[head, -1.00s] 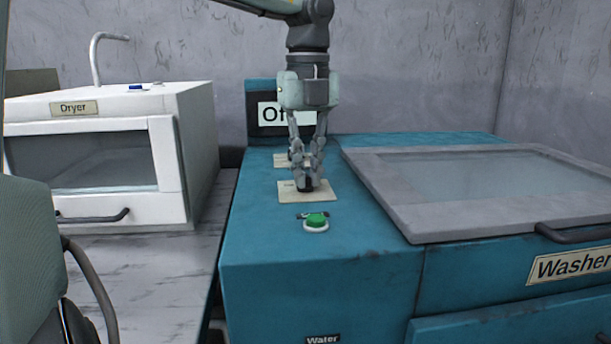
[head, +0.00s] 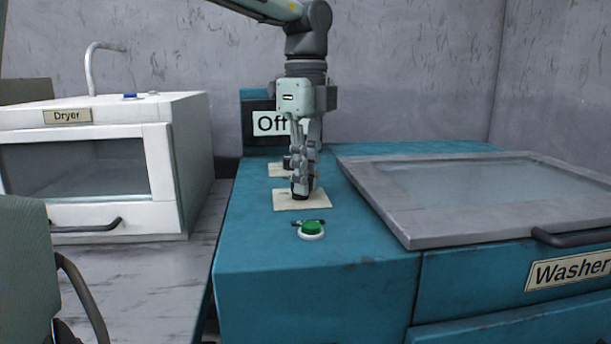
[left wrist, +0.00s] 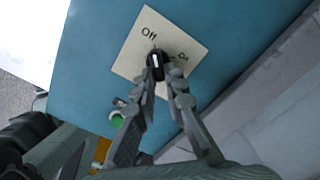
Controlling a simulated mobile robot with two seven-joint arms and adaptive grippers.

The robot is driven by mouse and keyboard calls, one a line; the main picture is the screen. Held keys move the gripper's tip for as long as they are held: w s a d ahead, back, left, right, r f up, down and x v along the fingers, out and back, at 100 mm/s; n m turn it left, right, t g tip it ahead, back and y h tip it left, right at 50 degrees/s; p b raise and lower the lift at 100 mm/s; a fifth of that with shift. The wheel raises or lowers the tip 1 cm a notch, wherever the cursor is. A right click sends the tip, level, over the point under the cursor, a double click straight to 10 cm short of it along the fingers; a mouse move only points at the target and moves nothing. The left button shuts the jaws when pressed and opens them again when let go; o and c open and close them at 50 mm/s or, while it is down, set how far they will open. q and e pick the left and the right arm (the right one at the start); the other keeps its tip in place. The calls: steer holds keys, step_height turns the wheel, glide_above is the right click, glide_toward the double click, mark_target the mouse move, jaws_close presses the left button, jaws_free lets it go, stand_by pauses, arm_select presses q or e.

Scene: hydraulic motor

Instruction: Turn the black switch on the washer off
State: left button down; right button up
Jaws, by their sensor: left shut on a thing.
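The black switch (left wrist: 155,60) sits on a cream plate (left wrist: 135,60) marked "Off" and "On" in the left wrist view. A white mark on its knob lies nearer the "Off" side. My left gripper (head: 303,189) points straight down, its fingers shut on the knob; its fingertips (left wrist: 158,73) also show in the left wrist view. In the head view the fingers hide most of the knob above its plate (head: 316,202). The teal washer (head: 300,258) carries a sign (head: 268,123) that reads "Off". My right gripper is not in view.
A green button (head: 312,228) is in front of the plate. A second plate (head: 277,170) with a dark knob is behind my gripper. The washer's grey-framed lid (head: 425,222) is to the right. A white dryer (head: 185,160) stands to the left.

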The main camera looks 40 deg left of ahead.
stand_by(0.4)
arm_select(q)
steer(key=c, duration=1.6)
jaws_free()
steer(key=shift+r, duration=0.1)
step_height(320, 180, up, 12)
steer(key=shift+f, duration=0.1)
